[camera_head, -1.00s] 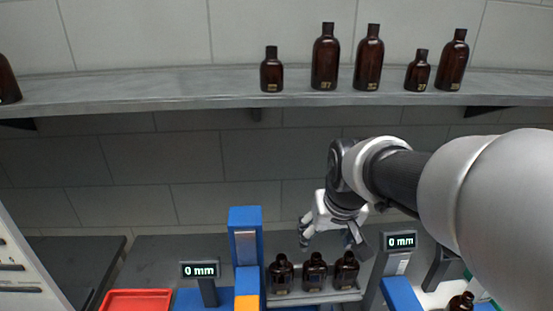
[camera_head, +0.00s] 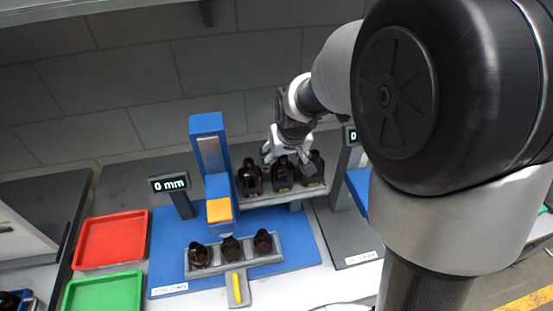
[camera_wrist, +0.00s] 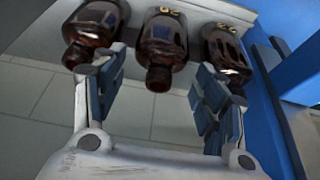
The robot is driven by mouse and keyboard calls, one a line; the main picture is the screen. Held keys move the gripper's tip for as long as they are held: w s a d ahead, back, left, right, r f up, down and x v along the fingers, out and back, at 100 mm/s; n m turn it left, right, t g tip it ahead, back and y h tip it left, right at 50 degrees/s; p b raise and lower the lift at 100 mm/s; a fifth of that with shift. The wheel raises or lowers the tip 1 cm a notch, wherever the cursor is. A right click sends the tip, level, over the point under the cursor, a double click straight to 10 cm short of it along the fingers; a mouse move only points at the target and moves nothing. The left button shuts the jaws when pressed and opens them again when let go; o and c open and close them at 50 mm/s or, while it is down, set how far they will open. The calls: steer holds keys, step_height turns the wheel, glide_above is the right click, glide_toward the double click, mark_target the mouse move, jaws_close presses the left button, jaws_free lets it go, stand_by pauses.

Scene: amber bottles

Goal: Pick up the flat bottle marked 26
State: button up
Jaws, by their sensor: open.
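Three brown bottles stand in a row on a grey raised rack (camera_head: 262,199): a left one (camera_head: 250,178), a middle one (camera_head: 282,174) and a right one (camera_head: 313,168). My gripper (camera_head: 287,158) is open at the middle bottle. In the wrist view the bottles appear upside down, and the middle bottle (camera_wrist: 165,38) points its neck between my open, apart fingers (camera_wrist: 160,80). Its label looks like a number, inverted and blurred, so I cannot surely read 26. The bottles on either side (camera_wrist: 95,22) (camera_wrist: 226,50) lie close to my fingertips.
A lower rack (camera_head: 262,258) holds three more brown bottles (camera_head: 231,248) on a blue base (camera_head: 165,250). A blue post (camera_head: 210,150) with an orange block (camera_head: 219,210) stands left of the raised rack. Red (camera_head: 112,240) and green (camera_head: 104,292) trays lie at left.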

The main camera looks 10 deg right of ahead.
steer(key=x, duration=0.3)
steer(key=shift+f, duration=0.1)
steer(key=shift+c, duration=0.2)
steer(key=c, duration=1.2)
steer(key=shift+o, duration=0.2)
